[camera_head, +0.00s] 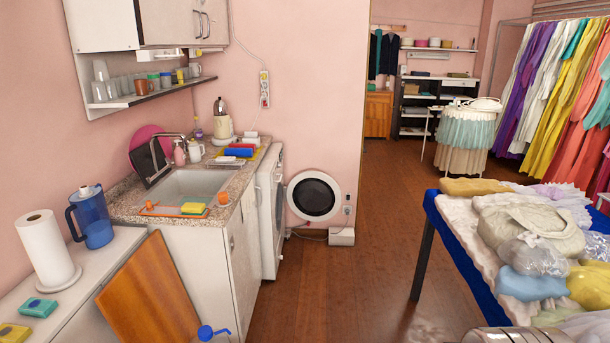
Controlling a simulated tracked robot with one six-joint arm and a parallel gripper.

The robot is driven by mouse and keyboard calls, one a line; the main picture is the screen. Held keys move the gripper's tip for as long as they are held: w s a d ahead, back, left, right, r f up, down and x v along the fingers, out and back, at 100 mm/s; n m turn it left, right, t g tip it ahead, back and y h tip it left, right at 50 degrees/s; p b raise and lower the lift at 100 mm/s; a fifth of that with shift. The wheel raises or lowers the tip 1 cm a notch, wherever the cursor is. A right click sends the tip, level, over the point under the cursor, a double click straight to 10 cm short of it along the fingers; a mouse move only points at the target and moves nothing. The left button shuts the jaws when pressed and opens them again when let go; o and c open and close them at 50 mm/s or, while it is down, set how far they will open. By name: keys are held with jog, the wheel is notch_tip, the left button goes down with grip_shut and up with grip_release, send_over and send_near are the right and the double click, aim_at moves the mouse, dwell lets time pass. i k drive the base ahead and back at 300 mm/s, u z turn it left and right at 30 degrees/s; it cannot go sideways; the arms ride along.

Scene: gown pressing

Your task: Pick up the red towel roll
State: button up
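A small red roll (243,146) lies at the far end of the kitchen counter, to the right of the sink. A blue roll (238,152) lies against it on the near side and hides part of it. White pieces (250,136) lie just behind it, and a yellow edge shows beneath the group.
The counter (125,207) holds a sink (190,187), a kettle (222,120) and soap bottles. A cutting board (148,291) leans in front. The wooden floor (345,270) is clear between the counter and a blue table (455,240) piled with clothes.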

aim_at(231, 145)
jog(key=i, duration=4.95)
jog(key=u, duration=0.05)
